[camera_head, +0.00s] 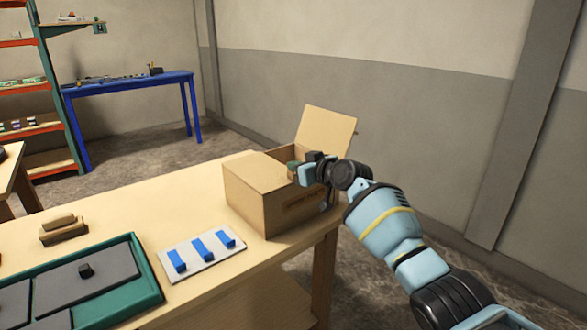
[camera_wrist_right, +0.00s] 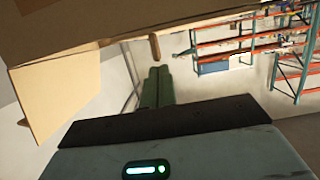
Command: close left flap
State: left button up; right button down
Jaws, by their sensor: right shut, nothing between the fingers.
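A cardboard box (camera_head: 250,206) stands near the far right end of the wooden table. One flap (camera_head: 258,172) lies flat over the left part of its top. Another flap (camera_head: 326,133) stands up at the far right side, leaning outward. My right gripper (camera_head: 293,167) is shut and empty over the right part of the box top, beside the flat flap; contact cannot be told. In the right wrist view its shut green fingers (camera_wrist_right: 158,87) show below a cardboard face (camera_wrist_right: 180,20), with a raised cardboard panel (camera_wrist_right: 55,95) to the left. My left gripper is out of view.
On the table (camera_head: 195,215), a white board with blue blocks (camera_head: 202,250) lies in front of the box. A green tray with grey panels (camera_head: 85,275) and a wooden block (camera_head: 62,228) lie to the left. A blue table (camera_head: 130,82) stands far behind.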

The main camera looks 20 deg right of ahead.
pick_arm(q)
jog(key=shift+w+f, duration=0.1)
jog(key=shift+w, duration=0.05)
pick_arm(e)
jog(key=shift+d+f, duration=0.1)
jog(key=shift+f, duration=0.05)
dwell(0.4)
notch_tip(320, 180, up, 5)
jog(key=p, duration=0.3)
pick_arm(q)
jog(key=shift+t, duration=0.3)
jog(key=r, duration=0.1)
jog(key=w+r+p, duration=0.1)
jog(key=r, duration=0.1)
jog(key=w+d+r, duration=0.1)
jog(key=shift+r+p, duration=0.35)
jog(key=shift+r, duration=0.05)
pick_arm(e)
jog(key=f+v, duration=0.1)
jog(key=v, duration=0.8)
jog(key=shift+s+d, duration=0.2)
jog(key=shift+s, duration=0.2)
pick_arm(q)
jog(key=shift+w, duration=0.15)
pick_arm(e)
jog(key=shift+r, duration=0.1)
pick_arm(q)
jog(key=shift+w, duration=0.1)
